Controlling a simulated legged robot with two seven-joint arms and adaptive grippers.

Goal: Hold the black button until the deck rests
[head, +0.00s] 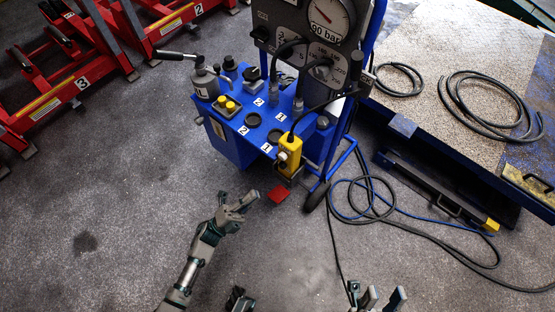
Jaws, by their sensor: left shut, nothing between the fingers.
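A yellow control pendant (289,152) hangs at the front edge of the blue hydraulic unit (228,143). A black button cannot be made out clearly on it at this size. The deck (440,60) is a worn patterned plate with blue edges at the upper right. I cannot tell whether it rests on anything. My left gripper (248,200) is shut and empty, below and left of the pendant and apart from it. My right gripper (378,298) is at the bottom edge, partly cut off, its fingers spread and empty, far below the pendant.
A pressure gauge (328,14) marked 90 bar stands above the unit. Two yellow knobs (229,106) sit on its top. Blue and black hoses (385,208) loop over the floor at right. Red lifting frames (50,101) stand at left.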

